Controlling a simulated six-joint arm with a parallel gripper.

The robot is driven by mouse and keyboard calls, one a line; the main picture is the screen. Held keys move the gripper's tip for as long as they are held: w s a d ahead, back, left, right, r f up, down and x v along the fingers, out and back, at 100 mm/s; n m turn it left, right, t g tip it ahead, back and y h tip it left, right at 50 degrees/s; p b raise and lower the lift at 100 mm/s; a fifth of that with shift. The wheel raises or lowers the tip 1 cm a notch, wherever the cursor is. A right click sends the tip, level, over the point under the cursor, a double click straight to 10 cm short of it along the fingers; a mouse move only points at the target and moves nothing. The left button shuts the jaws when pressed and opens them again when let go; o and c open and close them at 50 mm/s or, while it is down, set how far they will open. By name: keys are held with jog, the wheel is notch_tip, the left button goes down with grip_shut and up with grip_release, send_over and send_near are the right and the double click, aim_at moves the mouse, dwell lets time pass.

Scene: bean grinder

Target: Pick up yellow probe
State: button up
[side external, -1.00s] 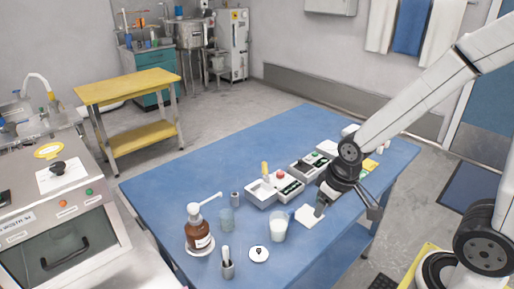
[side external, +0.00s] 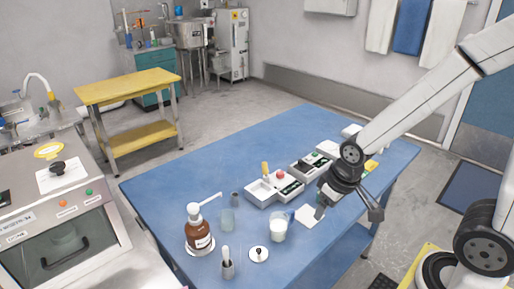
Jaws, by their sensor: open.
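The yellow probe (side external: 265,168) stands upright at the back of a white box (side external: 258,193) on the blue table; only its yellow upper part shows clearly. My gripper (side external: 321,212) points down over the table, to the right of the probe and nearer the camera, apart from it. It is beside a white square pad (side external: 308,217). The jaws are open, and I see nothing held in them. The fingers are small and partly dark in this view.
A beaker of white liquid (side external: 278,232) stands just left of my gripper. A brown pump bottle (side external: 197,230) and a small holder (side external: 228,268) stand left. The table's far left is clear.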

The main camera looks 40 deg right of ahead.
jog(key=shift+w, duration=0.1)
jog(key=m+y, duration=0.2)
jog(key=m, duration=2.5)
send_near(266, 163)
notch_tip(266, 163, down, 5)
jog(key=a, duration=0.1)
jog(key=shift+w+d+f+m+t+y, duration=0.1)
jog(key=shift+w+m+t+y, duration=0.2)
jog(key=shift+w+m+t, duration=0.15)
jog(key=shift+s, duration=0.1)
jog(key=shift+f, duration=0.15)
jog(key=shift+x, duration=1.2)
